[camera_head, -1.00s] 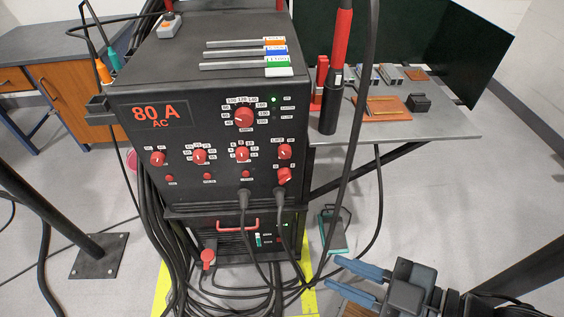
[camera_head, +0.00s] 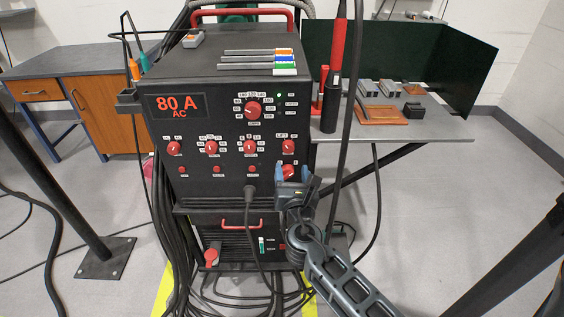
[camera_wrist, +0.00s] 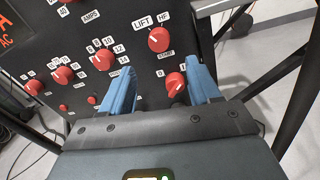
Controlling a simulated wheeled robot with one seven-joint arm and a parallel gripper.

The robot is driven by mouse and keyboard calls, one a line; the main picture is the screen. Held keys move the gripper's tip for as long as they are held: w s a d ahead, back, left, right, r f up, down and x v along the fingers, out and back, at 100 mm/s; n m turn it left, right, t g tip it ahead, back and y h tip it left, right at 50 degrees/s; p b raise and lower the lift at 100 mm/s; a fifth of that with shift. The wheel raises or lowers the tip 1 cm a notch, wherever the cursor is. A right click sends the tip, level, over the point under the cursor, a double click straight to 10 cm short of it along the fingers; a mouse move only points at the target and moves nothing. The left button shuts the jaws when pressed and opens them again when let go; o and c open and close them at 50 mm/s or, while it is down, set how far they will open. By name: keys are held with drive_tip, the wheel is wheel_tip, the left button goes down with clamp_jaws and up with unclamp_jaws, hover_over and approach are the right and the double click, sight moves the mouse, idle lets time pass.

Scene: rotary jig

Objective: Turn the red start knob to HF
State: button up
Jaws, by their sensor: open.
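The red start knob (camera_wrist: 159,39) is on the black front panel, with LIFT at its upper left, HF at its upper right and START below. Its pale mark seems to lean left, towards LIFT, but is small. It also shows in the head view (camera_head: 289,147). My gripper (camera_wrist: 161,82) is open and empty, its blue fingers pointing at the panel below the start knob. Another red knob (camera_wrist: 175,83) with 0 and 1 labels shows between the fingers, nearer the right one. In the head view my gripper (camera_head: 292,173) covers part of that area.
Several other red knobs are on the panel, including a large amps knob (camera_head: 253,109). A black cable hangs just right of my gripper in front of the side table (camera_head: 440,130). A cable plug (camera_head: 250,192) sticks out at lower left of my gripper.

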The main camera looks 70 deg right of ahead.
sight(289, 151)
drive_tip(key=p+x, duration=0.1)
drive_tip(key=x, duration=0.7)
drive_tip(key=shift+r, duration=0.1)
drive_tip(key=shift+c, duration=0.2)
drive_tip(key=c, duration=1)
